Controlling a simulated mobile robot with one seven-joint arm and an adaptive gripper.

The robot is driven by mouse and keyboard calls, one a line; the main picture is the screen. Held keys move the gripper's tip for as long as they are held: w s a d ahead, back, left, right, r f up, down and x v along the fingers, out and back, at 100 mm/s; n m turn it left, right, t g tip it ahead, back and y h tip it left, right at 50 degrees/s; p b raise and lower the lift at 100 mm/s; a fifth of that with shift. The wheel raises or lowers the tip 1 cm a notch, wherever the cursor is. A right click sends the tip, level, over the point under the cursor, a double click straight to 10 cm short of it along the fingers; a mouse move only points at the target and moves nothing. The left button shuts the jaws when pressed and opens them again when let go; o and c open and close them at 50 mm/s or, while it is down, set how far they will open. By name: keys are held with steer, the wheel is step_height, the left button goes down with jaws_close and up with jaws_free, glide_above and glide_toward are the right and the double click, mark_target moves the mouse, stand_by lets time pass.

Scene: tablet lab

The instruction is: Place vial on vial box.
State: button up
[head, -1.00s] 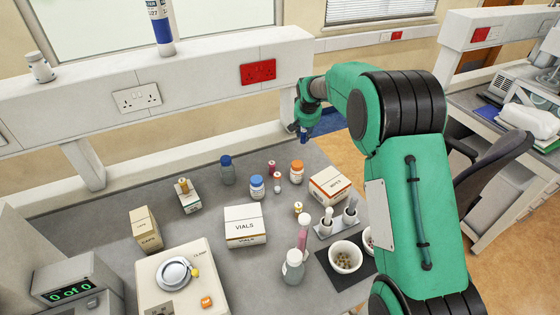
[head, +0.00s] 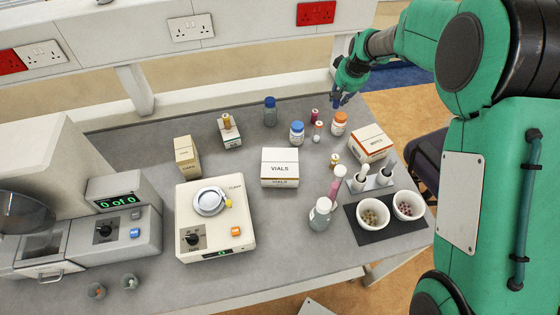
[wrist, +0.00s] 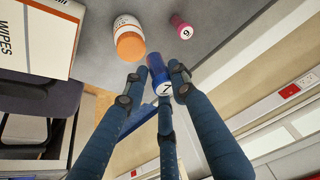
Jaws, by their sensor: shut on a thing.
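My gripper (head: 346,97) is above the far right part of the bench, just beyond the orange-capped bottle. In the wrist view, my gripper's dark blue fingers (wrist: 150,85) are shut on a blue vial (wrist: 157,73) with a white end marked 7. The vial is tilted in that picture; in the head view I cannot make it out clearly among the fingers. The vial box (head: 280,169), white and labelled VIALS, stands mid-bench, to the left of and nearer than my gripper. Its top looks closed.
A wipes box (head: 370,143) and white bowls (head: 373,214) are at right. A balance (head: 214,220) stands left of the box.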

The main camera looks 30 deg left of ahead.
steer(key=s+d+n+g+p, duration=0.1)
steer(key=s+n, duration=0.5)
steer(key=s, duration=1.4)
steer(key=s+d+n+g+y+p, duration=0.1)
steer(key=s+d+n+g, duration=0.2)
steer(key=s, duration=1.7)
steer(key=d+n, duration=0.1)
steer(key=n, duration=0.2)
steer(key=shift+s+n+g+p, duration=0.3)
steer(key=shift+n+p, duration=0.05)
steer(key=shift+n, duration=0.05)
glide_above(282, 162)
steer(key=shift+a+f+p, duration=0.1)
steer(key=shift+f+p, duration=0.2)
steer(key=shift+f, duration=0.4)
steer(key=shift+f, duration=1.75)
steer(key=shift+f, duration=0.15)
